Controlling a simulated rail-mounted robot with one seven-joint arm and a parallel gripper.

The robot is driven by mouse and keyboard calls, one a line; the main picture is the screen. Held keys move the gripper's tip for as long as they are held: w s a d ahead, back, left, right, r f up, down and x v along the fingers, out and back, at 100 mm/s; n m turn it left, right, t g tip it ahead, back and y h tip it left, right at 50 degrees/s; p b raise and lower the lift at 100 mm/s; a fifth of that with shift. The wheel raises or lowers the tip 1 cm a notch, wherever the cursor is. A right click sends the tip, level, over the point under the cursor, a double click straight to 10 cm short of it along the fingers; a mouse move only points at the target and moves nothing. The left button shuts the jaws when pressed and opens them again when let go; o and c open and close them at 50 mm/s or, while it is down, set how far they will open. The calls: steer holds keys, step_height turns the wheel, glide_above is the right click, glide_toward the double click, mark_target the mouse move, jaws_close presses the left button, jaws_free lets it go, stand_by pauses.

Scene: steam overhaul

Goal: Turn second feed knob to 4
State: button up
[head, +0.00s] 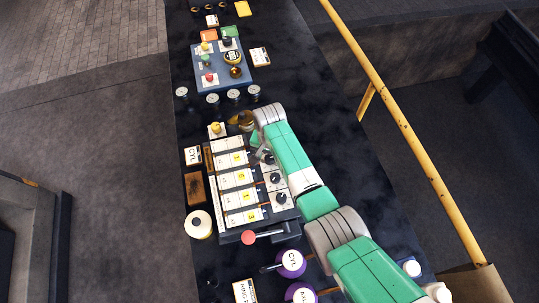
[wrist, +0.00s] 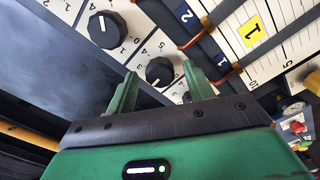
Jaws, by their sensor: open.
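The feed panel (head: 221,146) has several numbered strips with yellow cards and a column of black knobs on its right. Another black knob (wrist: 105,28) with a white pointer line lies at upper left. My gripper (wrist: 160,82) is open over the knob column; contact cannot be told.
A red-tipped lever (head: 248,237) stands at the panel's front edge. A blue board (head: 212,80) with coloured buttons and several round gauges (head: 234,95) stand behind. A yellow rail (head: 385,90) runs along the right.

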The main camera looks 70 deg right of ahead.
steer(key=shift+c, duration=0.4)
steer(key=c, duration=0.9)
steer(key=shift+m, duration=0.3)
steer(key=m, duration=0.4)
steer(key=shift+p, duration=0.3)
steer(key=m, duration=0.4)
steer(key=shift+m, duration=0.4)
steer(key=m, duration=0.5)
steer(key=shift+b, duration=0.35)
steer(key=shift+r+m, duration=0.1)
steer(key=shift+m, duration=2.1)
steer(key=shift+b, duration=0.3)
